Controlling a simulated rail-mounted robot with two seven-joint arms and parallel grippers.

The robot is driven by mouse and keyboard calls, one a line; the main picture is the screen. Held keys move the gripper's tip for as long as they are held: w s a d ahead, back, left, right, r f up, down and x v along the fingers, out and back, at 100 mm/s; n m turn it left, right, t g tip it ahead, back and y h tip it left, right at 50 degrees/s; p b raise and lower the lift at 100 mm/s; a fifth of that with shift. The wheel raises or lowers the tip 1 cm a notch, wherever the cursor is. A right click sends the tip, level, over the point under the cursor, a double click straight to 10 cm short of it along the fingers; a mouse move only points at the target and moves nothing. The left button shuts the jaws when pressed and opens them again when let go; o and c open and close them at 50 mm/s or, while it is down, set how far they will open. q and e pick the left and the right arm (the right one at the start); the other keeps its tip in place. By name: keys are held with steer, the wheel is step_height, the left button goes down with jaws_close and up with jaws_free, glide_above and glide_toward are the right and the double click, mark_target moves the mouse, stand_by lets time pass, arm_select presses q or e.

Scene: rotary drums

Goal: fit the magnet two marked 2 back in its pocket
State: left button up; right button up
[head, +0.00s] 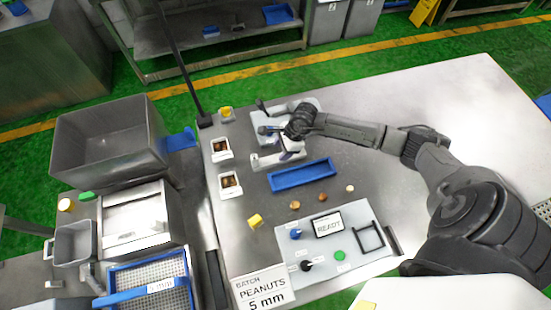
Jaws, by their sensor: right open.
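My right gripper (268,130) is open at the far part of the steel table, over a pale grey-white fixture (290,156). The arm reaches in from the right. The gripper and its wrist cover part of this fixture, so I cannot tell whether anything lies between the fingers. I cannot make out a magnet marked 2 or its pocket at this size; they may be among the pale parts around the gripper. My left gripper is not in view.
A blue tray (302,175) lies just in front of the fixture. Two small white boxes with brown contents (221,150) stand to the left. A control panel (333,262) with a READY display is nearer.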

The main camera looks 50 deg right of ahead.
mark_target(276, 158)
steer(key=x, duration=0.4)
steer(key=shift+s+a, duration=0.15)
steer(key=shift+a+f+p, duration=0.15)
steer(key=shift+f+p, duration=0.15)
steer(key=shift+f, duration=0.4)
steer(key=shift+c, duration=0.5)
jaws_close()
steer(key=shift+r, duration=0.15)
